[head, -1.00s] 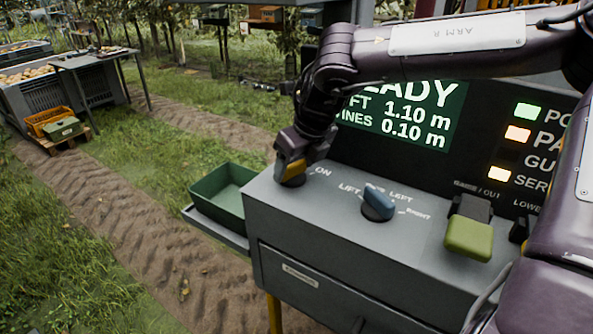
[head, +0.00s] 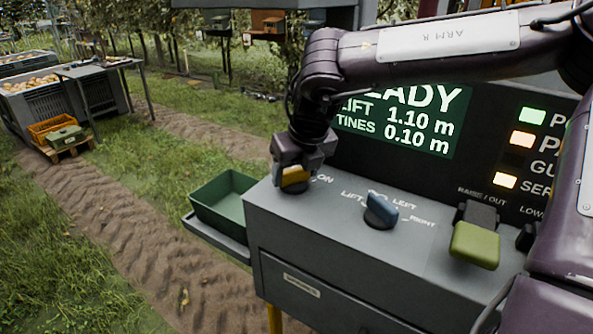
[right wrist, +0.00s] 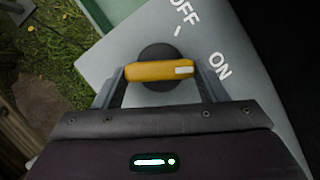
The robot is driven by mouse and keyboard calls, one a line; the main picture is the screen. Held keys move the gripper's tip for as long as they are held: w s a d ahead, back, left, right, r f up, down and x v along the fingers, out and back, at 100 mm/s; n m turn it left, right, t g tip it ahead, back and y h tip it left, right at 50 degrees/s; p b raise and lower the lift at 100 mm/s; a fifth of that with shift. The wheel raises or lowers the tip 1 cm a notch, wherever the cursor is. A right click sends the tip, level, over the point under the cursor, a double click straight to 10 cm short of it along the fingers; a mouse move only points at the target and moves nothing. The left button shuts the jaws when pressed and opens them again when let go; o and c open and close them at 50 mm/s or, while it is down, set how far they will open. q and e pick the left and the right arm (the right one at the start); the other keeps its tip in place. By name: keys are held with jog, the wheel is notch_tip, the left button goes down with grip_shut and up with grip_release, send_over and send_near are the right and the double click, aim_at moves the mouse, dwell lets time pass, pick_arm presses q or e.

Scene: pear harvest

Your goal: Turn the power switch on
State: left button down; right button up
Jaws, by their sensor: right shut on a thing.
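The power switch is a yellow rotary knob on a dark round base, seen in the right wrist view (right wrist: 150,71) and at the left end of the grey console in the head view (head: 295,176). My right gripper (right wrist: 158,75) is shut on the knob, with one finger at each end of it. The knob's white mark points right, toward the printed word ON; OFF is printed above it. In the head view my right gripper (head: 296,172) comes down over the knob and hides part of it. My left gripper is in neither view.
On the console (head: 345,250), a blue selector knob (head: 381,211) and a green lever (head: 475,244) stand right of the switch. The screen (head: 410,120) is lit, with lit lamps (head: 523,140) beside it. A green bin (head: 222,203) sits left of the console.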

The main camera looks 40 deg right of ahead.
jog(key=o, duration=1)
jog(key=v, duration=0.8)
jog(key=shift+w, duration=0.1)
